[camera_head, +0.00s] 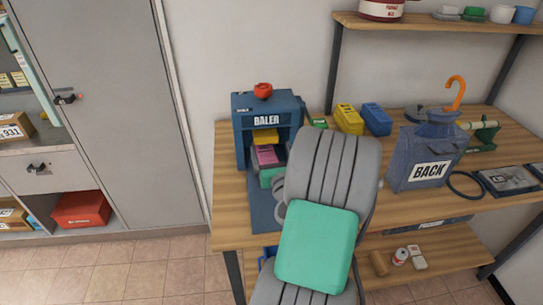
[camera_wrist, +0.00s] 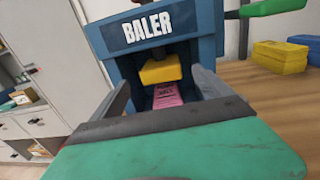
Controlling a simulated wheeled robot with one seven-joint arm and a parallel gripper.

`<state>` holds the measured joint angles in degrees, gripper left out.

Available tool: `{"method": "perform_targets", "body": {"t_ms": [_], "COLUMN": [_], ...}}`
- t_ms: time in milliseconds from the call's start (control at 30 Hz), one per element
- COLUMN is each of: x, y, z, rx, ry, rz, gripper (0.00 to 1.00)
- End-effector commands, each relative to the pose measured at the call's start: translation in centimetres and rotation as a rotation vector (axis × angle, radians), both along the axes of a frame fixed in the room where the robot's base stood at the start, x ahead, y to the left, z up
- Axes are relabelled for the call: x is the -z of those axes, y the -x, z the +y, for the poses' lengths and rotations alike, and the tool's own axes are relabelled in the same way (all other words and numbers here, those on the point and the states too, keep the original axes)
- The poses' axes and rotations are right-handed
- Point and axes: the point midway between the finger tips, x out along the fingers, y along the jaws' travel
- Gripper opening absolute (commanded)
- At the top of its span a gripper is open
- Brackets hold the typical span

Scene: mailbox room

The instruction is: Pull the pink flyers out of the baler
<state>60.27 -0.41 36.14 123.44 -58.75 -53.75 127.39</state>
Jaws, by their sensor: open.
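The blue baler (camera_head: 268,104) stands on the wooden bench against the wall, with a red knob on top. The baler (camera_wrist: 150,32) fills the upper middle of the wrist view. A yellow block (camera_wrist: 160,71) hangs in its opening. The pink flyers (camera_head: 266,155) lie below the yellow block; they also show in the wrist view (camera_wrist: 167,96). My gripper (camera_wrist: 160,79) is open and empty at the mouth of the baler. Its two grey fingers stand left and right of the flyers, apart from them. The back of the flyers is hidden inside.
Yellow blocks (camera_head: 348,119) and blue blocks (camera_head: 376,119) stand right of the baler. A blue bag marked BACK (camera_head: 428,160) is farther right on the bench (camera_head: 400,207). A shelf (camera_head: 440,24) with dishes hangs above. A grey cabinet (camera_head: 120,110) stands at left.

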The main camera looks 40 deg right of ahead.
Motion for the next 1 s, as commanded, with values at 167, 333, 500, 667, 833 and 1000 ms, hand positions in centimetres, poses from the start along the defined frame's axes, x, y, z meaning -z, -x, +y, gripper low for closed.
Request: {"method": "perform_targets", "body": {"t_ms": [167,333,500,667,833,1000], "x": [-0.1,0.6,3.5,6.8,7.5,7.6], "y": [-0.1,-0.1,-0.1,-0.1,-1.6,-4.4], "z": [0.1,0.1,0.1,0.1,-0.6,-2.2], "rx": [-0.002,-0.003,-0.003,-0.004,-0.008,-0.007], "ry": [0.003,0.003,0.002,0.002,0.008,0.007], "rz": [0.001,0.002,0.003,0.005,0.004,0.006], "gripper": [0.89,0.89,0.89,0.89,0.89,0.89]}}
